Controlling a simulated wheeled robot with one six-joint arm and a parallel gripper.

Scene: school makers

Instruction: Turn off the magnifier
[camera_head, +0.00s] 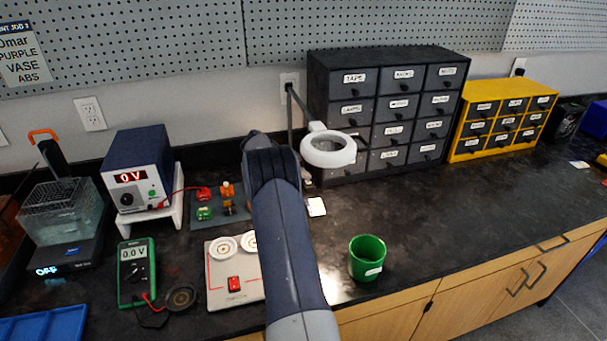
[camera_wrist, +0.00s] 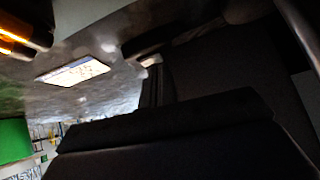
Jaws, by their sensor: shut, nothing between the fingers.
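The magnifier (camera_head: 328,150) has a white ring-shaped head on a dark jointed arm (camera_head: 299,103), in front of the dark drawer cabinet in the head view. I cannot tell whether its ring is lit, and I cannot make out its switch. My arm rises through the middle of the head view and bends just left of the ring, hiding part of the counter. My gripper is hidden behind it there. In the wrist view my gripper (camera_wrist: 170,135) is a dark shape across the lower part, shut and empty, close to dark surfaces I cannot identify.
A white card (camera_head: 316,206) lies on the counter below the magnifier and shows in the wrist view (camera_wrist: 75,70). A green cup (camera_head: 367,258) stands right of my arm.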

